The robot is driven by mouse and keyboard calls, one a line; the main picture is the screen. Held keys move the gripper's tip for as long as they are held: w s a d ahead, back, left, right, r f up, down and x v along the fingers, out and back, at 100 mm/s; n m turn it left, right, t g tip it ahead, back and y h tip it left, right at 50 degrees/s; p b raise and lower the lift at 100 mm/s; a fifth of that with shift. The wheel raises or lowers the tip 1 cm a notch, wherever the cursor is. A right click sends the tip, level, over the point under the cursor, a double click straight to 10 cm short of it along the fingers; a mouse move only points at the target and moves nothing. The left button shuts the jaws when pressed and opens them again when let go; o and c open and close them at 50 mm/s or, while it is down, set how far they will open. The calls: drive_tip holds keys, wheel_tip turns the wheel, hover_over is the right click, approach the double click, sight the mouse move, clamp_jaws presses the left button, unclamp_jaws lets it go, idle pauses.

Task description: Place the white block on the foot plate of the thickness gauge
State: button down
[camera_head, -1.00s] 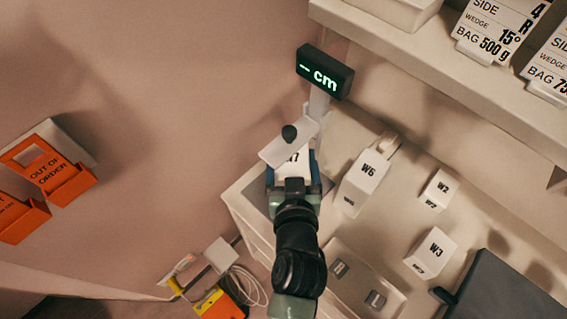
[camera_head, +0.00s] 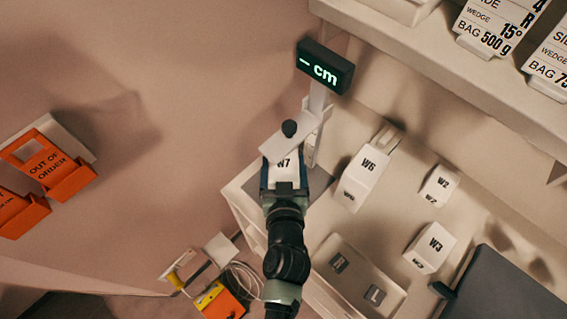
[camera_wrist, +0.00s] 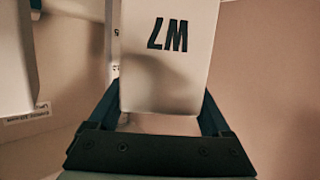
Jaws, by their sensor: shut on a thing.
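The white block (camera_head: 282,170) marked W7 is between my gripper's fingers (camera_head: 284,179), which are shut on it. It fills the middle of the wrist view (camera_wrist: 165,65), its label upside down there. The thickness gauge has a black display (camera_head: 325,67) reading "— cm", a pale column (camera_head: 317,103) and a pale sliding arm with a black knob (camera_head: 290,128). The block is just below this arm in the picture and partly covered by it. I cannot tell whether it touches anything. The foot plate is largely hidden by the block and gripper.
White blocks W6 (camera_head: 363,176), W2 (camera_head: 439,187) and W3 (camera_head: 430,248) stand on the counter to the right. A tray (camera_head: 341,296) with two dark pieces lies in front. A shelf (camera_head: 440,65) overhangs at upper right.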

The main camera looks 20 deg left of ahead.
drive_tip(key=shift+r, duration=0.2)
drive_tip(key=shift+f, duration=0.15)
unclamp_jaws()
drive_tip(key=shift+f, duration=0.15)
drive_tip(key=shift+s, duration=0.1)
drive_tip(key=b+v, duration=0.1)
drive_tip(key=v, duration=1.1)
